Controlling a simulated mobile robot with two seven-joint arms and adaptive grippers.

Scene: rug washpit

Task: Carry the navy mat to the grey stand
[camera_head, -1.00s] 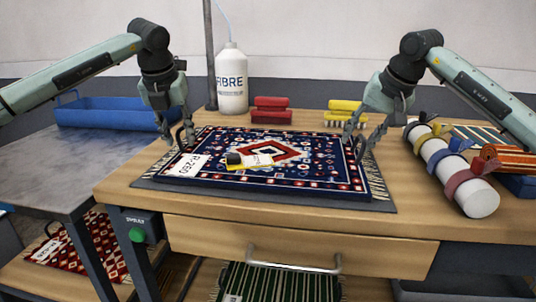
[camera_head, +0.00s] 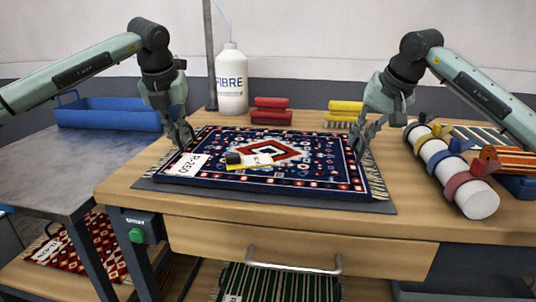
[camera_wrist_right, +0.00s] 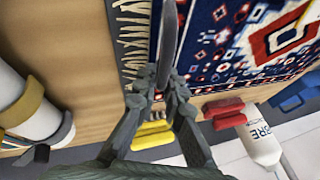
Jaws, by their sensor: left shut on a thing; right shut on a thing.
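The navy mat (camera_head: 318,178), patterned in red and white with fringed ends, lies flat on a grey pad (camera_head: 300,200) on the wooden bench. A tag R-250 (camera_head: 187,165) is at its left end. A small yellow-and-white item with a black end (camera_head: 250,160) lies on it. My left gripper (camera_head: 183,138) is shut at the mat's left end, apparently on a handle. My right gripper (camera_head: 358,145) is shut on a grey loop handle (camera_wrist_right: 169,35) at the right end. The grey stand (camera_head: 70,165) is left of the bench, its top mostly bare.
A blue tray (camera_head: 110,113) sits at the stand's back. A white FIBRE bottle (camera_head: 231,85), red blocks (camera_head: 271,112) and a yellow brush (camera_head: 344,112) stand behind the mat. A white roll with straps (camera_head: 455,175) lies to the right. A drawer handle (camera_head: 295,266) juts out in front.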

